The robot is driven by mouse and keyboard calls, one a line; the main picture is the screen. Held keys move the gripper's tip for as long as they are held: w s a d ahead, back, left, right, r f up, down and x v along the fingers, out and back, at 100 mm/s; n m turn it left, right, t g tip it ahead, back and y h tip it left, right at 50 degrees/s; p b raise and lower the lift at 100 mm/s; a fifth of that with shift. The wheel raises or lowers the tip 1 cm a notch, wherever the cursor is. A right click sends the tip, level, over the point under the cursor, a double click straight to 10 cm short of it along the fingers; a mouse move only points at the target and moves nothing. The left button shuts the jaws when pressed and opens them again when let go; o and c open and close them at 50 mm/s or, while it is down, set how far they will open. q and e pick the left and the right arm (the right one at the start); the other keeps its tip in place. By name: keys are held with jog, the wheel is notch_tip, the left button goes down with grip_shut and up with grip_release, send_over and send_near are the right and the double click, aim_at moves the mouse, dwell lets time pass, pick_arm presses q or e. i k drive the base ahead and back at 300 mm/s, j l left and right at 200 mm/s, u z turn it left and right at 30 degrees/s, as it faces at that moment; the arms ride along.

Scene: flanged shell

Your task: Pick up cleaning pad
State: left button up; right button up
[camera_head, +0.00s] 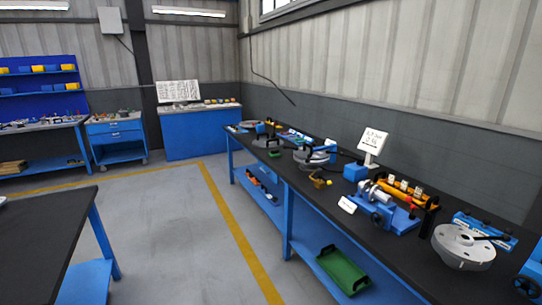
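Neither of my grippers is in this view. I cannot pick out the cleaning pad for certain. A small green item (275,154) lies on the long workbench, too small to identify. A grey flanged shell (463,248) with bolt holes sits on the near right part of the long black-topped workbench (318,196).
A blue vise-like fixture (385,207), a white sign (372,141) and round grey parts (312,156) stand on the workbench. A green tray (343,271) is on its lower shelf. Another black table (45,235) is at left. Between them the floor (185,240) is clear.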

aim_at(276, 152)
jog(key=u, duration=0.6)
jog(key=i+u, duration=0.15)
jog(key=i, duration=4.5)
